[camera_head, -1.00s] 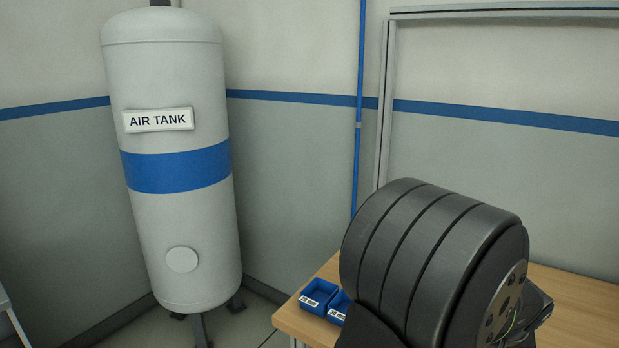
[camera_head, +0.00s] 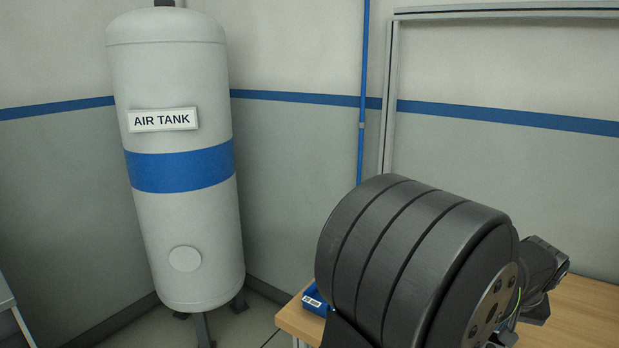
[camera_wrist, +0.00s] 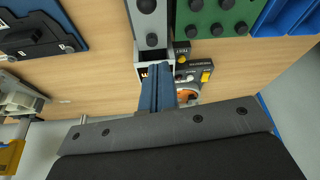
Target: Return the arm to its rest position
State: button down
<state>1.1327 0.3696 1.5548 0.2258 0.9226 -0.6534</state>
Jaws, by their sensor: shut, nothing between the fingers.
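My gripper (camera_wrist: 158,72) shows in the wrist view as two blue fingers pressed together, with nothing between them. They reach out over the wooden bench (camera_wrist: 100,78). In the head view a large black ribbed part of my arm fills the lower right and my gripper cannot be seen there. No separate marker of a rest position shows.
In the wrist view a grey block (camera_wrist: 150,28), a green board with black knobs (camera_wrist: 222,12) and a dark blue plate (camera_wrist: 40,35) lie around the fingers. In the head view a blue bin (camera_head: 316,302) is partly hidden behind my arm. A white air tank (camera_head: 170,90) stands left.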

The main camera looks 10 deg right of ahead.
jog(key=x, duration=0.7)
jog(key=s+a, duration=0.2)
jog(key=s, duration=0.1)
jog(key=shift+f, duration=0.2)
jog(key=shift+s+f, duration=0.1)
jog(key=w+d, duration=0.5)
jog(key=w, duration=0.1)
jog(key=w+d+r, duration=0.1)
jog(key=w+d, duration=0.2)
jog(key=w, duration=0.1)
jog(key=shift+d, duration=0.3)
jog(key=v, duration=1)
jog(key=shift+s+a, duration=0.15)
jog(key=shift+s, duration=0.1)
